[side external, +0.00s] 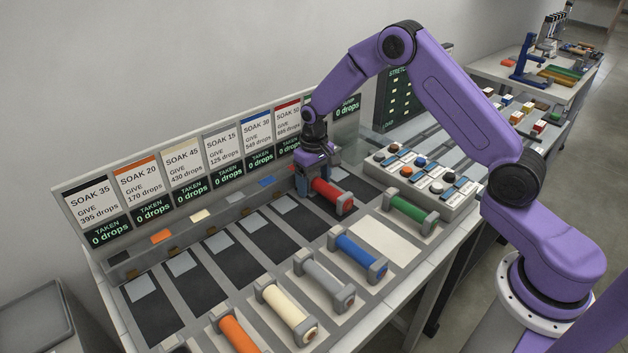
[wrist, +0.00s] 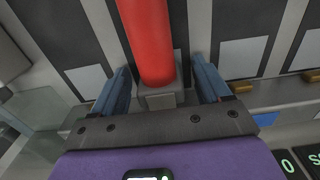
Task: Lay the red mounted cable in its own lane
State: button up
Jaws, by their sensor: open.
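The red mounted cable (side external: 328,192), a red cylinder with grey end blocks, lies lengthwise along a dark lane (side external: 348,182) of the rear row, below the sign with the red band (side external: 287,104). It appears to rest there. In the wrist view the red cylinder (wrist: 146,40) runs up from its near grey end block (wrist: 160,97). My gripper (side external: 318,178) is low over the cable's rear end. Its blue fingers (wrist: 161,68) stand open on either side, with gaps visible. My gripper hides the lane's rear end and its colour marker.
Blue (side external: 357,256), grey (side external: 324,283), cream (side external: 287,312), orange (side external: 238,335) and green (side external: 408,212) cables lie in the front row. A bare pale spot (side external: 384,238) sits between blue and green. Several dark lanes to the left are empty. A button box (side external: 425,180) stands at right.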

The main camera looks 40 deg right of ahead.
notch_tip(320, 180, up, 12)
jog(key=shift+f, duration=0.25)
jog(key=s+a+r+n, duration=0.3)
jog(key=s+a, duration=0.1)
jog(key=s, duration=0.5)
jog(key=s+a+r+n, duration=0.3)
jog(key=s+a, duration=0.1)
jog(key=s, duration=0.5)
jog(key=s+d+n, duration=0.2)
jog(key=s+n, duration=0.1)
jog(key=s, duration=0.7)
jog(key=s+d+n, duration=0.2)
jog(key=s+n, duration=0.1)
jog(key=s, duration=0.8)
jog(key=shift+d+n, duration=0.3)
jog(key=shift+d, duration=0.05)
